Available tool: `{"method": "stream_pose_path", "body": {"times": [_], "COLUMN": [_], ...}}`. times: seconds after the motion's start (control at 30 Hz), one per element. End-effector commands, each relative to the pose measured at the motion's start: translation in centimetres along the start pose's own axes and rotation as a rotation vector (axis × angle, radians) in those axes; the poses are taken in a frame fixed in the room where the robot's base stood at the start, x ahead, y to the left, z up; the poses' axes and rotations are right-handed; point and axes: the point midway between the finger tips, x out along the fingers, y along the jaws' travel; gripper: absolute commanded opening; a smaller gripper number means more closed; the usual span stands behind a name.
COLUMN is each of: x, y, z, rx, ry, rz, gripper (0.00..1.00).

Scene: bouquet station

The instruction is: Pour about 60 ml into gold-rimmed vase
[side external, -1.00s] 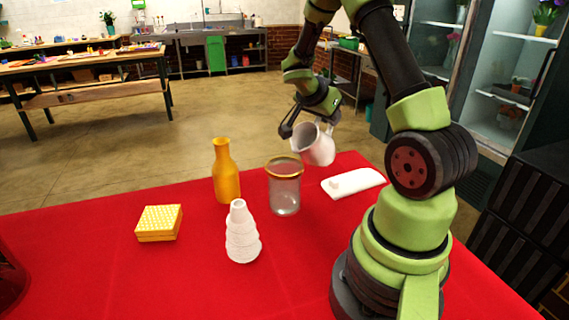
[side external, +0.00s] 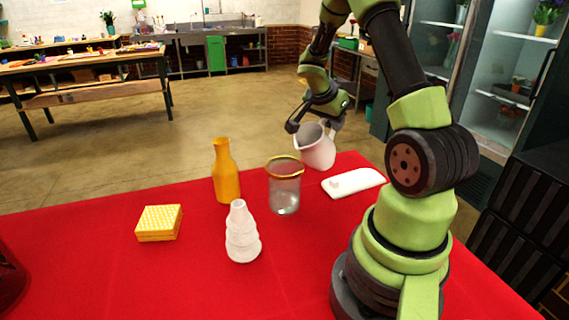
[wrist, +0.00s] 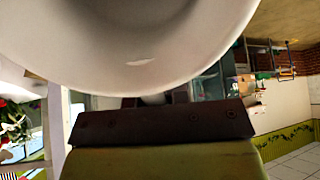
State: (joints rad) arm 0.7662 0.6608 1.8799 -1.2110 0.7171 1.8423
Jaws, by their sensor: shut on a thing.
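The gold-rimmed vase (side external: 285,190) is a clear glass cylinder standing upright on the red table. Its rim is gold, and a little clear content seems to show low inside it. My gripper (side external: 318,126) is shut on a white pitcher (side external: 318,150), behind and to the right of the vase. The pitcher is slightly tilted, its mouth toward the vase, and is held above the table. In the wrist view the pitcher (wrist: 150,50) fills the top, close to the gripper (wrist: 155,100). The liquid level inside the pitcher cannot be seen.
A yellow bottle (side external: 226,175) stands left of the vase, and a white ribbed vase (side external: 242,235) stands in front. A yellow patterned box (side external: 158,223) sits farther left.

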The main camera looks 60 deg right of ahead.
Motion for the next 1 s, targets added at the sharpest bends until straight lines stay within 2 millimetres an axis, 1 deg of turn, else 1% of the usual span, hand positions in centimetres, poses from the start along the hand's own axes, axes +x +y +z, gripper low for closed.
{"method": "stream_pose_path", "body": {"times": [0.03,0.13,0.47,0.8,1.0], "x": [0.8,2.2,3.2,5.9,6.6], "y": [0.1,0.0,0.0,0.0,0.0], "z": [0.0,0.0,-1.2,-1.3,-1.7], "rx": [0.004,0.006,0.007,0.007,0.006], "ry": [-0.028,-0.083,-0.215,-0.388,-0.484], "rz": [0.004,0.001,-0.001,0.001,-0.003], "gripper": [0.00,0.00,0.00,0.00,0.00]}}
